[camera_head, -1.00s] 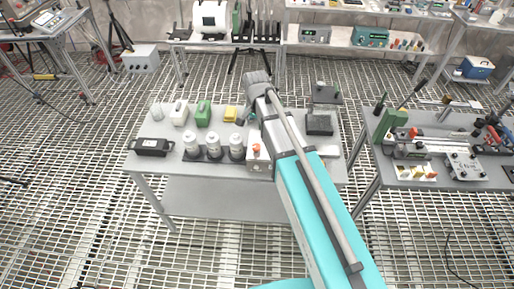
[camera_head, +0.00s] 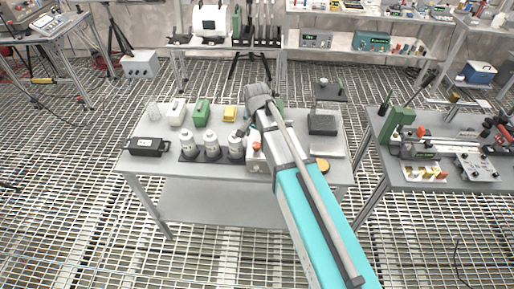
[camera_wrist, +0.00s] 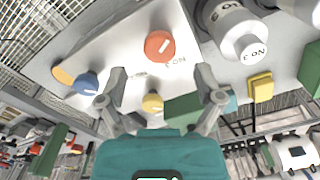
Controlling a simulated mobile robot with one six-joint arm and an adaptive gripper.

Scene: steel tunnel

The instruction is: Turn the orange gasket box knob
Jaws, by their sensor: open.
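The orange knob (camera_wrist: 159,46) is round with a pale bar across it. It sits on the face of a white box (camera_wrist: 120,48), with the word ON printed beside it. In the head view the orange knob (camera_head: 257,146) shows on the pale box (camera_head: 257,161) near the bench's front edge, left of my arm. My gripper (camera_wrist: 161,84) is open and empty in the wrist view, its fingertips apart. The knob appears beyond the tips, between their lines, with no visible contact. In the head view the fingers are mostly hidden by my arm.
Blue (camera_wrist: 87,84) and yellow (camera_wrist: 153,103) knobs appear near the fingers. White bottles (camera_head: 211,143) stand close left of the box, beside a black case (camera_head: 149,146). An orange disc (camera_head: 322,164) lies right of my arm. Bare bench top lies in front of the bottles.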

